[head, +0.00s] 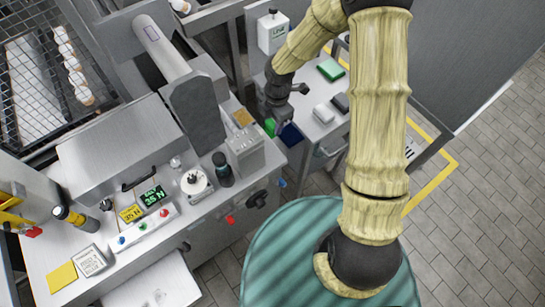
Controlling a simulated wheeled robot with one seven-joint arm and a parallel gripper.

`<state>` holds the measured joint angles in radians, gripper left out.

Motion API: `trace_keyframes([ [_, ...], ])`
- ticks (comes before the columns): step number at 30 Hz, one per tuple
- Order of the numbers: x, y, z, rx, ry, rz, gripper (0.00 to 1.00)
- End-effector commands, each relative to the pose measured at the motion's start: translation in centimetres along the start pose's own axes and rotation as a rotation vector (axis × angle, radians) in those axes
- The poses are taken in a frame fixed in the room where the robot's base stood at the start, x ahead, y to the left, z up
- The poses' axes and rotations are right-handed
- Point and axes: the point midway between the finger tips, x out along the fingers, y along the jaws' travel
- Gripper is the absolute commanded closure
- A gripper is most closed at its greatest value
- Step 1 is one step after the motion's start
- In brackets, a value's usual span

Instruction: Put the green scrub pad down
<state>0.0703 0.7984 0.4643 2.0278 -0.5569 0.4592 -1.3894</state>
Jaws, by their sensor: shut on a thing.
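My gripper (276,116) is at the left edge of a small grey cart, pointing down. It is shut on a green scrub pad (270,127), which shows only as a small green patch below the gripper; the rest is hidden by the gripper. I cannot tell whether the pad touches the surface beneath it. Another green block-like item (331,69) lies flat at the back of the cart top (313,136).
A dark blue item (290,134) is right beside the gripper. A white block (323,113) and a dark grey block (341,102) lie to its right. A machine bench (215,205) with a scale is at left.

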Motion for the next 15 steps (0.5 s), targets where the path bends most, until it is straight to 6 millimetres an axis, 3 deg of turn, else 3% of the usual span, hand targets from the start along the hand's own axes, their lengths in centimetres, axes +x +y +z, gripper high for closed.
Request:
trace_keyframes([
  [9, 5.7, -0.1, 0.6, 0.002, 0.000, 0.000, 0.86],
  [15, 6.5, -0.1, 0.7, 0.003, 0.000, 0.001, 0.86],
])
